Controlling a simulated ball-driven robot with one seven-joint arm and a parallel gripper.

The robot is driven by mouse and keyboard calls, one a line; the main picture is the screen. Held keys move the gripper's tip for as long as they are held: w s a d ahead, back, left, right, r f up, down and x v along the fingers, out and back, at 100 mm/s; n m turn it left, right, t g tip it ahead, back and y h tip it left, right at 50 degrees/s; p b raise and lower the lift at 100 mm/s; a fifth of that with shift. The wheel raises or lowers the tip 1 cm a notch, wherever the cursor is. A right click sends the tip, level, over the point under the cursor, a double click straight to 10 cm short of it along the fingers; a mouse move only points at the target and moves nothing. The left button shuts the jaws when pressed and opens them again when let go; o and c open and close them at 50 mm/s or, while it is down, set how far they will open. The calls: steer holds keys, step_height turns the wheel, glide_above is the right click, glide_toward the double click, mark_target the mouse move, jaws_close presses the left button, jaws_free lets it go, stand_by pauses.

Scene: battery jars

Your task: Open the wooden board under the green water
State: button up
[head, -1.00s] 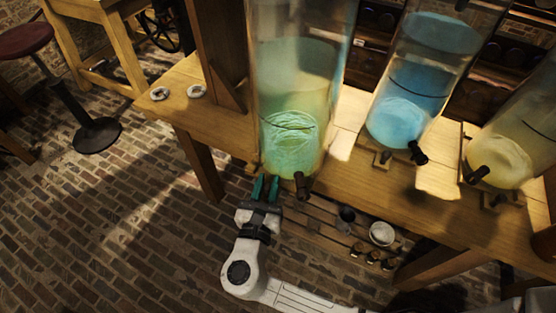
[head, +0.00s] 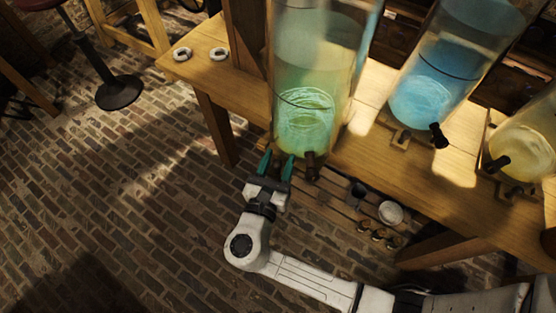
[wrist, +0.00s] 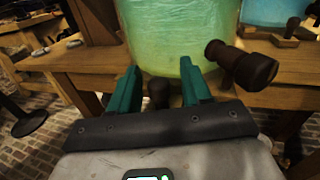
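The tall glass jar of green water (head: 303,110) stands at the table's front edge, with a dark tap (head: 311,165) low on its front. In the wrist view the green jar (wrist: 178,35) fills the top middle and its tap (wrist: 240,66) sticks out at right. My gripper (head: 278,156) has two green fingers spread apart, empty, just in front of the jar's base and left of the tap. In the wrist view a small dark knob (wrist: 158,94) shows between the fingers, below the jar. The wooden board under the jar is mostly hidden by the fingers.
The wooden table (head: 375,165) also bears a blue-water jar (head: 425,95) and a yellowish jar (head: 525,150), each with a tap. A slatted lower shelf holds a white bowl (head: 391,212) and small cups. A stool (head: 119,92) stands left on open brick floor.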

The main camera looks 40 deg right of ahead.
steer(key=v, duration=1)
steer(key=shift+s+a, duration=0.25)
steer(key=shift+a, duration=0.1)
stand_by(0.3)
